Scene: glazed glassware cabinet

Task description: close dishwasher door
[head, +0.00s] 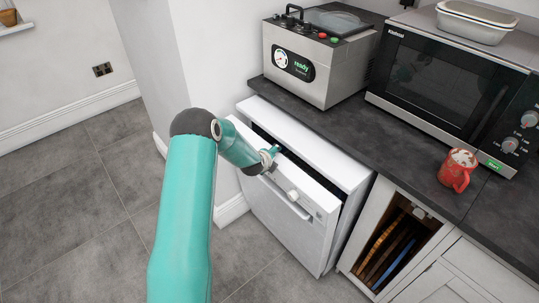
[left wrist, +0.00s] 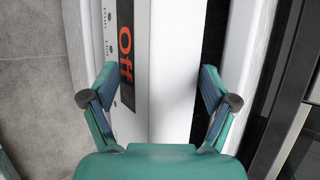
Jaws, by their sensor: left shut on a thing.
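The white dishwasher stands under the counter's left end. Its door (head: 281,218) is tilted slightly open, with a dark gap along its top. A bar handle (head: 286,200) crosses the door's front. My left gripper (head: 272,158) is at the door's top edge, near its left end. An orange "Off" display (left wrist: 125,45) shows on the door between the fingers. My right gripper is not in view.
A vacuum-type machine (head: 318,62), a microwave (head: 440,75) and a red mug (head: 457,172) stand on the dark counter (head: 385,138). An open cabinet with boards (head: 388,250) is right of the dishwasher. The tiled floor (head: 75,205) at left is clear.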

